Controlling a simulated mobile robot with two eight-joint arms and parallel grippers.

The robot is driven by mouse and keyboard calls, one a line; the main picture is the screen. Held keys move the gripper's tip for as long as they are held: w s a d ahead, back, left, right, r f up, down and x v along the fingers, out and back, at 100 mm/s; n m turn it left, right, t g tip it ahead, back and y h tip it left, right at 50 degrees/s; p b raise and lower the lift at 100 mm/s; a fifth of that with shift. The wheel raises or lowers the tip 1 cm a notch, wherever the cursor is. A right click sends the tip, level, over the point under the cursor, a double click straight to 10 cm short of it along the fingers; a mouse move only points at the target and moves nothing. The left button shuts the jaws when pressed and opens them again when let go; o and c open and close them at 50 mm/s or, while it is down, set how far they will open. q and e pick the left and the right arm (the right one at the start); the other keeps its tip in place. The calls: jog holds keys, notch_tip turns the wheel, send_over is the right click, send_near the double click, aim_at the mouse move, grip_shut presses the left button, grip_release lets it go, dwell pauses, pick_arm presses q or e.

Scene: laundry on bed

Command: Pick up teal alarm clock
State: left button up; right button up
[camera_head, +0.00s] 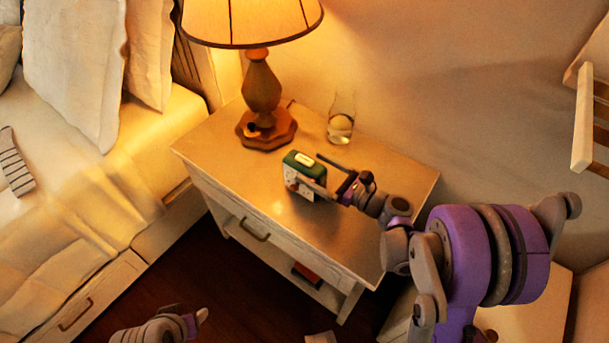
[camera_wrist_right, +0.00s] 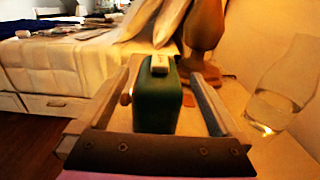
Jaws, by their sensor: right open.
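The teal alarm clock (camera_head: 302,174) stands upright on the nightstand (camera_head: 217,164), in front of the lamp. It has a dark green body, a pale button on top and a light face. My right gripper (camera_head: 322,175) is at the clock with its jaws open, one finger on each side of it. In the right wrist view the clock (camera_wrist_right: 159,100) sits between the two fingers of the gripper (camera_wrist_right: 160,92). Part of my left gripper (camera_head: 198,318) shows at the bottom, low and away from the nightstand.
A lamp (camera_head: 262,85) with a wooden base stands behind the clock. A glass vessel (camera_head: 341,118) stands at the nightstand's back edge. The bed (camera_head: 80,190) is at the left. A dark red item (camera_head: 307,273) lies on the lower shelf. The nightstand's front left is clear.

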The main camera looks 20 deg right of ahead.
jog(key=x, duration=0.3)
jog(key=shift+w+a, duration=0.2)
jog(key=shift+a, duration=0.1)
jog(key=shift+r, duration=0.1)
grip_shut()
